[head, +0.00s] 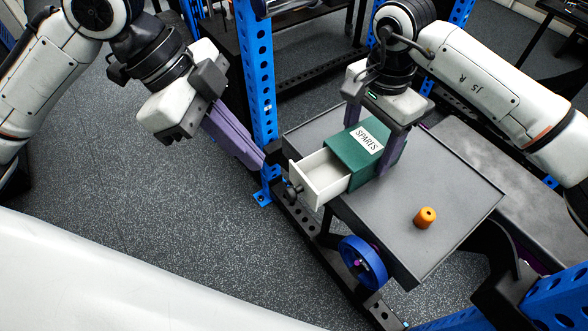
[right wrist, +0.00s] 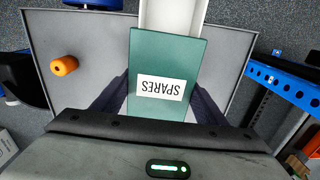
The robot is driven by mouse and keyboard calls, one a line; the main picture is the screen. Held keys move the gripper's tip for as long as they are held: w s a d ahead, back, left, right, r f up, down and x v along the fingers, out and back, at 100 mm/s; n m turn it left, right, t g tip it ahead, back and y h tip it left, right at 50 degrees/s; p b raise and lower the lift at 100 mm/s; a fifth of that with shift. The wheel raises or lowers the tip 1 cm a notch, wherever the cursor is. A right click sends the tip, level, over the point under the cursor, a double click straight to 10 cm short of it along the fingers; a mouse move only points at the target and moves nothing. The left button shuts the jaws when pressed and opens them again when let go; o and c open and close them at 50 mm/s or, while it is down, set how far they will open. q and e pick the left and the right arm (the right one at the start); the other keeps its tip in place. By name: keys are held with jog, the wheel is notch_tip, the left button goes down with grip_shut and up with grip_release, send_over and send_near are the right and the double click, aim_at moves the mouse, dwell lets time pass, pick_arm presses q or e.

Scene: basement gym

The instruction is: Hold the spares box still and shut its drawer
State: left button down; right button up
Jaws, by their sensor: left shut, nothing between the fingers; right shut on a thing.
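The green spares box (head: 347,154) with a white SPARES label sits on the grey tray table (head: 375,225). Its white drawer (head: 323,175) is pulled well out toward the left and looks empty; the dark round knob (head: 292,191) is on its front. My right gripper (head: 372,138) is shut on the box from above, one finger on each side; the right wrist view shows the box (right wrist: 168,60) between both fingers. My left gripper (head: 256,160) is shut and empty, its fingertips a little left of and beyond the drawer front, apart from the knob.
An orange cylinder (head: 425,217) with a hole stands on the table's right part; it also shows in the right wrist view (right wrist: 64,66). A blue perforated post (head: 256,90) rises close behind my left fingers. A blue weight plate (head: 362,262) is below the table's front edge.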

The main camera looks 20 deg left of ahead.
pick_arm(q)
jog(key=s+a+m+h, duration=0.1)
jog(key=s+a+m, duration=0.4)
jog(key=m, duration=0.3)
jog(key=w+d+f, duration=0.4)
jog(key=d+f, duration=0.4)
jog(key=shift+w+t, duration=0.15)
jog(key=shift+t, duration=0.15)
dwell(0.4)
jog(key=shift+f, duration=0.1)
